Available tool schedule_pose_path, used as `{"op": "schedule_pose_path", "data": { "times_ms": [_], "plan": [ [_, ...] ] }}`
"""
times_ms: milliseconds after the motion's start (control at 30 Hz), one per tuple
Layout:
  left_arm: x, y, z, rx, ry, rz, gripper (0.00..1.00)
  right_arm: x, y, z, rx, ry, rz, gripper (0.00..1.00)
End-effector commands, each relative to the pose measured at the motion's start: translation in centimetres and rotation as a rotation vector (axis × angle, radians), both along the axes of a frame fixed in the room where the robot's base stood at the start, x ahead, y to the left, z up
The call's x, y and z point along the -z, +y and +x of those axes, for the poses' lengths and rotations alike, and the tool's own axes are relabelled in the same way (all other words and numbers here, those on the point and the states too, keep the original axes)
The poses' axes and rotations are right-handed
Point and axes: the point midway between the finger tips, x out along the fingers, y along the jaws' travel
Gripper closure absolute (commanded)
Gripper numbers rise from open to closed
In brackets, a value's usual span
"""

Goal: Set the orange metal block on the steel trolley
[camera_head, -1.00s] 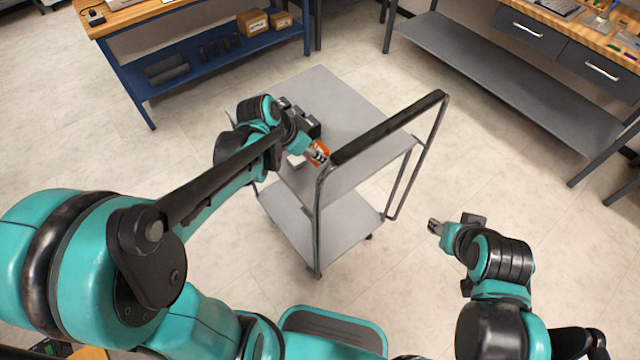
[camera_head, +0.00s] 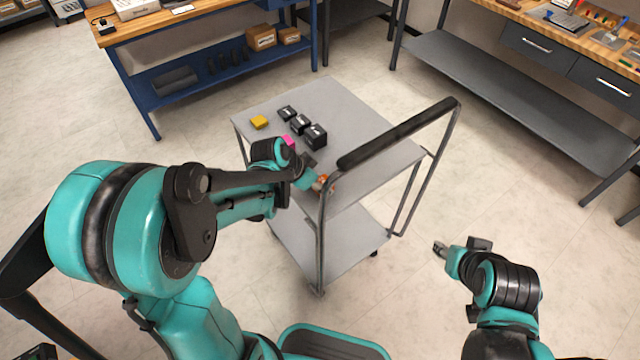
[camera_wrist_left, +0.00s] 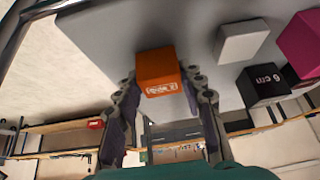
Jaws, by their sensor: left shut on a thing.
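The orange metal block (camera_wrist_left: 157,72) is between the fingertips of my left gripper (camera_wrist_left: 160,92) in the left wrist view, and the gripper is shut on it. In the head view only a bit of the block (camera_head: 330,182) shows by my left gripper (camera_head: 320,183), close to the handle end of the steel trolley (camera_head: 350,105). The block is over the grey top shelf; I cannot tell whether it touches it. My right gripper (camera_head: 440,249) is out to the right of the trolley, over the floor; its jaws are too small to read.
On the trolley top stand a yellow block (camera_head: 259,122), a pink block (camera_head: 288,141) and several black blocks (camera_head: 316,136). A blue workbench (camera_head: 200,75) and a grey workbench (camera_head: 500,80) stand behind.

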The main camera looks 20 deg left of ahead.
Motion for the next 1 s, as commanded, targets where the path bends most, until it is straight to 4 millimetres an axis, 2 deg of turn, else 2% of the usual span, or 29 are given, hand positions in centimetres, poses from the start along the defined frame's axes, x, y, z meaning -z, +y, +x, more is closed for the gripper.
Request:
{"op": "schedule_pose_path", "data": {
  "times_ms": [100, 133, 200, 567, 667, 1000],
  "plan": [
    [0.4, 0.0, 0.0, 0.0, 0.0, 0.0, 0.98, 0.4, 0.0, 0.0, 0.0, 0.0, 0.0, 0.6],
    [0.3, 0.0, 0.0, 0.0, 0.0, 0.0, 0.53, 0.3, 0.0, 0.0, 0.0, 0.0, 0.0, 0.6],
    [0.2, 0.0, 0.0, 0.0, 0.0, 0.0, 0.4, 0.2, 0.0, 0.0, 0.0, 0.0, 0.0, 0.6],
    [-0.2, 0.0, 0.0, 0.0, 0.0, 0.0, 0.4, -0.2, 0.0, 0.0, 0.0, 0.0, 0.0, 0.6],
    [-1.5, 0.4, -0.6, -0.001, 0.0, 0.0, 0.4, -0.8, 0.0, 0.0, 0.0, 0.0, 0.0, 0.6],
    [-7.9, 2.7, -3.7, -0.003, 0.0, -0.001, 0.4, -4.0, 0.0, 0.0, 0.0, 0.0, 0.0, 0.6]
  ]
}}
